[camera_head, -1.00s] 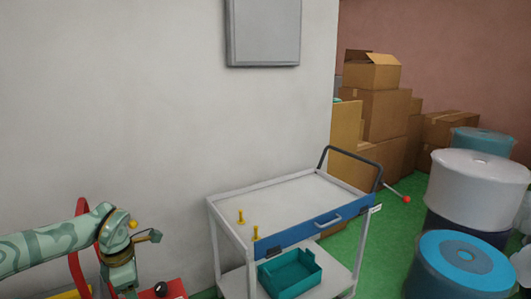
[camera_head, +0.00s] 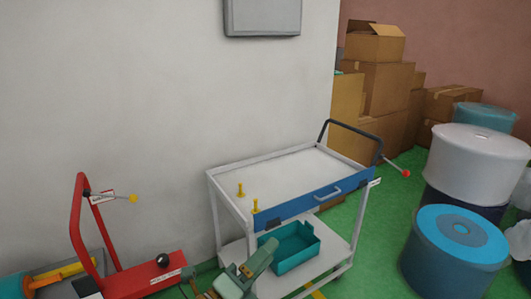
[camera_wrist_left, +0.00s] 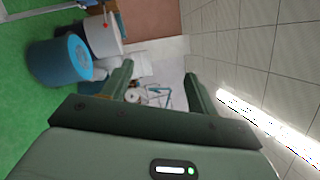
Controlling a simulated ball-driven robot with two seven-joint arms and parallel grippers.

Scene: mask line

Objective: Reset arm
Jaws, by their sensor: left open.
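My left gripper (camera_head: 246,276) shows at the bottom edge of the head view, in front of the cart's lower part. My right gripper is in neither view.
A white cart (camera_head: 290,170) with a blue front, two yellow pegs and a teal bin (camera_head: 290,248) stands mid-view. A red machine (camera_head: 140,280) stands at left. Blue and white drums (camera_head: 455,262) and cardboard boxes (camera_head: 385,95) stand at right. Green floor (camera_head: 375,235) is clear between.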

